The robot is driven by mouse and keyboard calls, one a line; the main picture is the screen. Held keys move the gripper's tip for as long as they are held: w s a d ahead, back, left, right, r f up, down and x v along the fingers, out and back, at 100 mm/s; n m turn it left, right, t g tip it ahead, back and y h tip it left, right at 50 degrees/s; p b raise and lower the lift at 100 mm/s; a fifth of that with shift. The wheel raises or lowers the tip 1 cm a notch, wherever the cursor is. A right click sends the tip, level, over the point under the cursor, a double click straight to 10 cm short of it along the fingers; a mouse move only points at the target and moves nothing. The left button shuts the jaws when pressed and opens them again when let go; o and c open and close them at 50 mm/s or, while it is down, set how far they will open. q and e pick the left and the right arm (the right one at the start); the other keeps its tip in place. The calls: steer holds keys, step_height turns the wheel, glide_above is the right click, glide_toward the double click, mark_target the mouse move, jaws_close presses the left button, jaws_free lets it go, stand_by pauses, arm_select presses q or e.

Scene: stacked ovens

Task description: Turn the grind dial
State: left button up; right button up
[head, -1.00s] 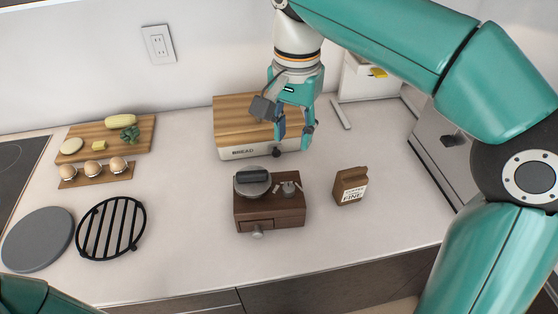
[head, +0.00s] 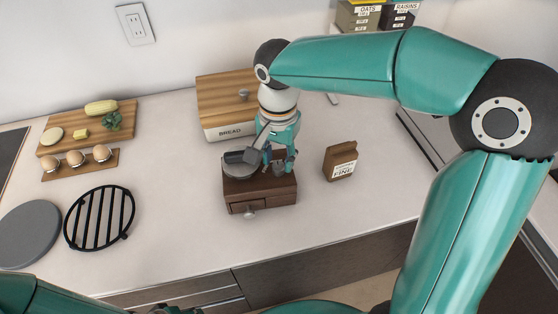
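The coffee grinder (head: 235,192) is a dark wooden box with a small drawer and knob at its front, standing on the counter. A round grey metal hopper (head: 238,168) sits on its top left. The grey grind dial (head: 279,169) is on its top right, partly hidden by my gripper. My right gripper (head: 278,168) points down over the dial, its open fingers on either side of it; I cannot tell whether they touch it. A brown card reading "FINE" (head: 341,161) stands right of the grinder.
A wooden-topped bread box (head: 222,131) stands behind the grinder. At left are a cutting board with vegetables (head: 66,135), an egg holder (head: 112,161), a black rack (head: 99,218) and a grey round plate (head: 29,233). The counter in front of the card is clear.

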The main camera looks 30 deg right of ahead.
steer(key=shift+f, duration=1.05)
steer(key=c, duration=0.7)
steer(key=shift+d, duration=0.15)
jaws_close()
